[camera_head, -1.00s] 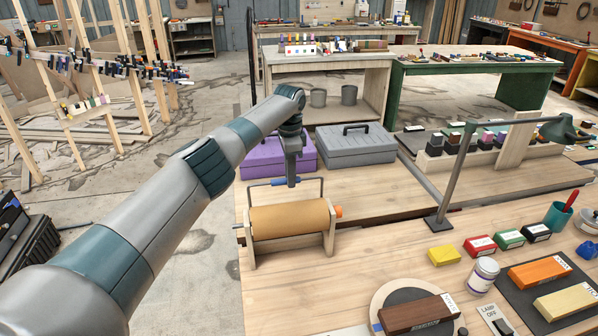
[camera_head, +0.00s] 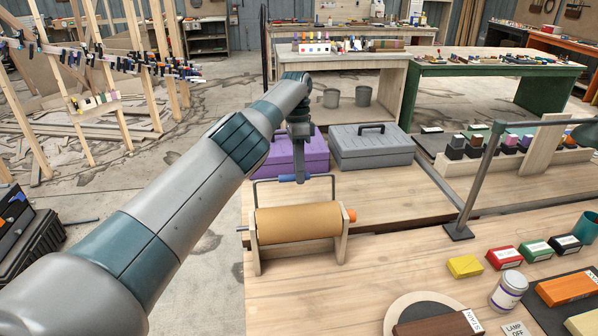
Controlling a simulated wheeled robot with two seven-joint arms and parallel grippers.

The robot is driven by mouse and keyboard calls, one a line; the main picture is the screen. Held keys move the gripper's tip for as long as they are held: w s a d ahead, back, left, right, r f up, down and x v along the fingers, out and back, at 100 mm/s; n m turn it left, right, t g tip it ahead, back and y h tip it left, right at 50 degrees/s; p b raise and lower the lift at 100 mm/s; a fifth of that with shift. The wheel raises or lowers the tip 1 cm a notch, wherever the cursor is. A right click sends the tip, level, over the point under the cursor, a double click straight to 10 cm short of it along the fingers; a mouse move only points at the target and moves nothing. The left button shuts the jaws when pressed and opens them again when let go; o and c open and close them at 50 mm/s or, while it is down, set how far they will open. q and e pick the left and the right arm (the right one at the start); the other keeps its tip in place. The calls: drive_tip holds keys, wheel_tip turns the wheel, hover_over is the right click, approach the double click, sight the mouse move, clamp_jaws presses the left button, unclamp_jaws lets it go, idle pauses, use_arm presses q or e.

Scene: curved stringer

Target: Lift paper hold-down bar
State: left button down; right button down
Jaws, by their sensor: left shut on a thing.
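The paper roll (camera_head: 298,221) is brown and sits in a wooden stand (camera_head: 343,242) near the left edge of the bench. The hold-down bar (camera_head: 260,192) is a thin dark frame that stands up above the roll, with a blue grip (camera_head: 288,178) on its top rail. My left gripper (camera_head: 299,175) points down at the top rail and is shut on the bar at the blue grip. The fingers are small and partly hidden. My right gripper is out of view.
A purple case (camera_head: 262,158) and a grey case (camera_head: 371,150) stand behind the roll. A lamp post (camera_head: 472,185) rises to the right. Labelled blocks, a yellow block (camera_head: 464,266) and a white jar (camera_head: 508,291) lie at front right. Bare bench lies between.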

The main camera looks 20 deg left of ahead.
use_arm(q)
drive_tip(key=shift+w+a+r, duration=0.3)
drive_tip(key=shift+a+r, duration=0.05)
drive_tip(key=shift+a, duration=0.1)
drive_tip(key=c, duration=1.7)
unclamp_jaws()
drive_tip(key=shift+w+f, duration=0.1)
drive_tip(key=shift+o, duration=0.3)
drive_tip(key=shift+w+a+f, duration=0.15)
drive_tip(key=shift+w+f, duration=0.1)
drive_tip(key=shift+s+f, duration=0.1)
drive_tip(key=shift+f, duration=0.15)
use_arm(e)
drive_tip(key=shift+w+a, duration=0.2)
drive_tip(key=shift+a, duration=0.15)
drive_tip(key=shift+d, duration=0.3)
